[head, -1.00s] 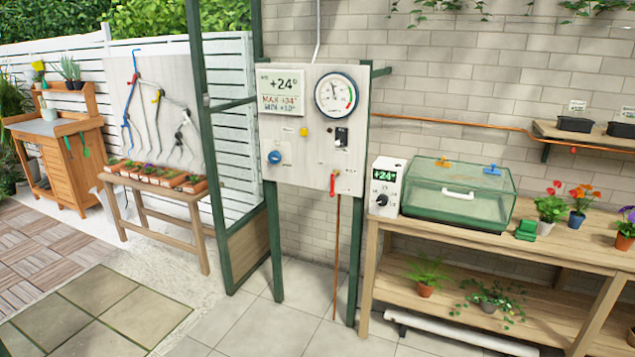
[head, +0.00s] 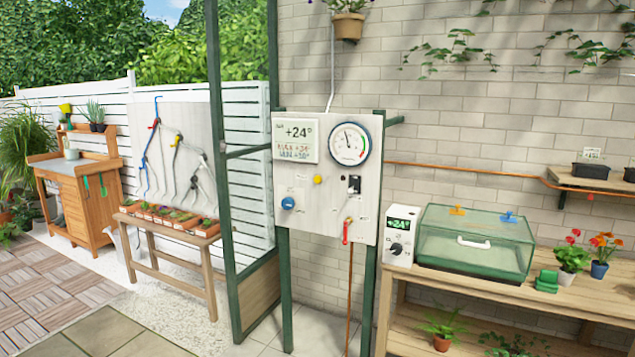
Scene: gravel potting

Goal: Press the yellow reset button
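The yellow button (head: 318,180) is a small round knob on the upright white control panel (head: 327,215). It sits below the digital display (head: 296,139) reading +24° and the round dial gauge (head: 349,143). A blue knob (head: 288,203) is lower left of it, a black switch (head: 354,184) is to its right, and a red lever valve (head: 346,230) is at lower right. Neither of my grippers shows in the head view.
A wooden bench (head: 545,292) at right holds a white thermostat box (head: 401,237), a green clear-lidded propagator (head: 473,245) and flower pots. Green posts carry the panel. A seedling table (head: 182,245) stands at left. Paved floor in front looks clear.

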